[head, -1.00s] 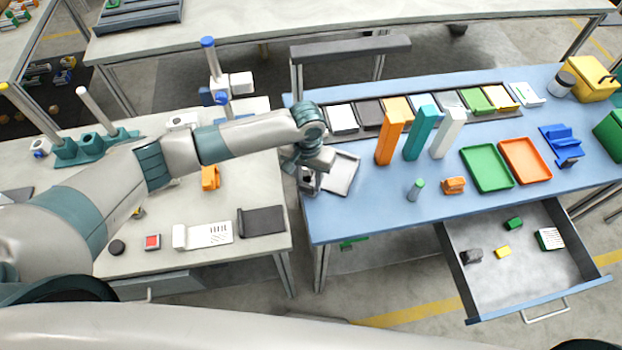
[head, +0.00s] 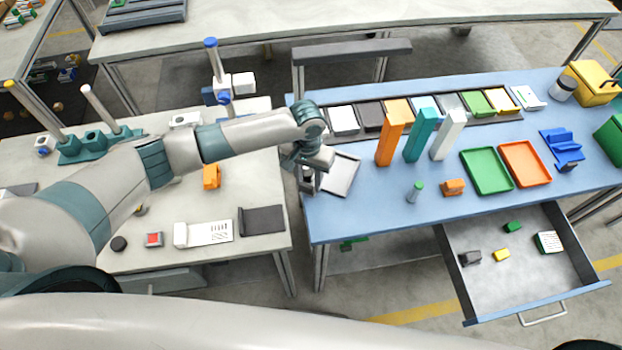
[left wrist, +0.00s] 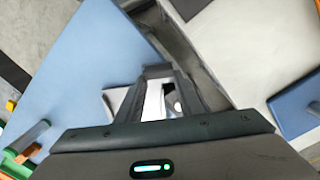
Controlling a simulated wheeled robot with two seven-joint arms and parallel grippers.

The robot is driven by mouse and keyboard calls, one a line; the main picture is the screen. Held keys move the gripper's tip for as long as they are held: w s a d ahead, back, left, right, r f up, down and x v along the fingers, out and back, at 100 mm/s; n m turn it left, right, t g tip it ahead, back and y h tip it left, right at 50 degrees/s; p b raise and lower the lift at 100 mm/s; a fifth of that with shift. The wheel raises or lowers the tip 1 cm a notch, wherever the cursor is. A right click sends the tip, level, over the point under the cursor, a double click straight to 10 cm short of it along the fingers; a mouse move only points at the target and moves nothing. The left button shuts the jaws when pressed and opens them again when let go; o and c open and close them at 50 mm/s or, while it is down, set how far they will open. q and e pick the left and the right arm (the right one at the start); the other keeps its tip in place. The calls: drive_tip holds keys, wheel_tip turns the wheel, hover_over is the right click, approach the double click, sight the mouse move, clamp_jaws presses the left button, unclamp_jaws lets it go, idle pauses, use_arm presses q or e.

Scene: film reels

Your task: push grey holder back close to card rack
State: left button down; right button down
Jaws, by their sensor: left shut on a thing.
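The grey holder (head: 342,174) is a shallow, light-coloured tray with a dark rim at the left end of the blue table. The card rack (head: 370,142) is a long dark strip with several coloured cards along the table's back, a short gap behind the holder. My left gripper (head: 309,186) is at the holder's left side, low by the table's left edge, and appears shut on that side. In the left wrist view, the fingers (left wrist: 160,98) are around a pale part, and the exact contact is partly hidden. My right gripper is out of view.
Orange, teal and white upright blocks (head: 419,134) stand right of the holder. A small green-topped cylinder (head: 415,192) and an orange piece (head: 453,187) are nearer the front. An open drawer (head: 520,280) juts out at front right.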

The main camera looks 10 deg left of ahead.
use_arm(q)
drive_tip(key=shift+t, duration=0.5)
drive_tip(key=w, duration=0.1)
drive_tip(key=w+a, duration=0.2)
drive_tip(key=w, duration=0.1)
drive_tip(key=shift+w+a+r, duration=0.1)
drive_tip(key=shift+a+r, duration=0.15)
drive_tip(key=shift+r, duration=0.15)
drive_tip(key=shift+w+f, duration=0.15)
drive_tip(key=shift+w, duration=0.15)
drive_tip(key=c, duration=1.5)
unclamp_jaws()
drive_tip(key=shift+o, duration=1.2)
drive_tip(key=shift+w+f, duration=0.4)
drive_tip(key=shift+f, duration=0.05)
drive_tip(key=shift+s+r, duration=0.1)
drive_tip(key=shift+s, duration=0.4)
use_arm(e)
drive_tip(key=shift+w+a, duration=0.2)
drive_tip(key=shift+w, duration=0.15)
use_arm(q)
drive_tip(key=shift+d, duration=0.1)
